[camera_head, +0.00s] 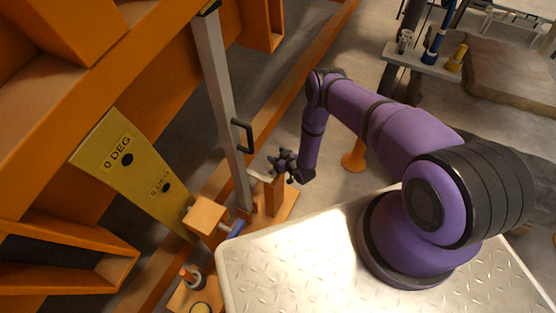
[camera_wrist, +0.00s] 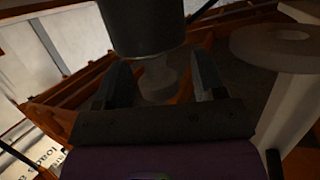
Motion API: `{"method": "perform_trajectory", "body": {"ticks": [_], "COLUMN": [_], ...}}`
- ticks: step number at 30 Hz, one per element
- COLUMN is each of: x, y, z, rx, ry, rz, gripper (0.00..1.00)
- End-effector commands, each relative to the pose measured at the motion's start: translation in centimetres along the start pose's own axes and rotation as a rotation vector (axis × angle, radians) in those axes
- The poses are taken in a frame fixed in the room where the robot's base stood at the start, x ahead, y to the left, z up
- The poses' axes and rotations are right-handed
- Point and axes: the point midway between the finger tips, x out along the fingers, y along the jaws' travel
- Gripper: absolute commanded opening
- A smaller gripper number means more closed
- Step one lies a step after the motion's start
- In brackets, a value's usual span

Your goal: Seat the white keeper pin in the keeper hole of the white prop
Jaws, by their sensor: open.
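The white prop (camera_head: 222,95) is a long pale bar with a black handle (camera_head: 243,135). It leans against the orange frame, its lower end by an orange block. My gripper (camera_head: 284,163) is beside its lower part, above the block. In the wrist view the fingers (camera_wrist: 163,82) are spread. A pale knobbed piece, apparently the white keeper pin (camera_wrist: 158,82), shows between them. Contact with the fingers cannot be told. A dark cylinder (camera_wrist: 147,25) covers its upper part. A pale disc with a hole (camera_wrist: 270,48) is at the right. I cannot make out the keeper hole.
A yellow plate (camera_head: 117,143) marked 0 DEG hangs at the left. An orange block with a blue pin (camera_head: 237,228) is below. Behind my arm, a shelf (camera_head: 421,62) holds white, blue and yellow pieces. Orange beams stand close to my gripper.

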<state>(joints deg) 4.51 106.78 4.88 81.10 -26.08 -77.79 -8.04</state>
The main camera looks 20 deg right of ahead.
Motion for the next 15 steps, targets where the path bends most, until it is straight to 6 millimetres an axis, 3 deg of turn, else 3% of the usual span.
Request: {"method": "perform_trajectory", "body": {"ticks": [4, 11, 15], "x": [1.13, 1.23, 1.23], "y": [0.05, 0.05, 0.06], "z": [-0.01, 0.0, 0.0], "rx": [0.0, 0.0, 0.0], "ry": [0.001, 0.0, 0.0], "rz": [0.001, 0.0, 0.0], "gripper": [0.64, 0.64, 0.34]}}
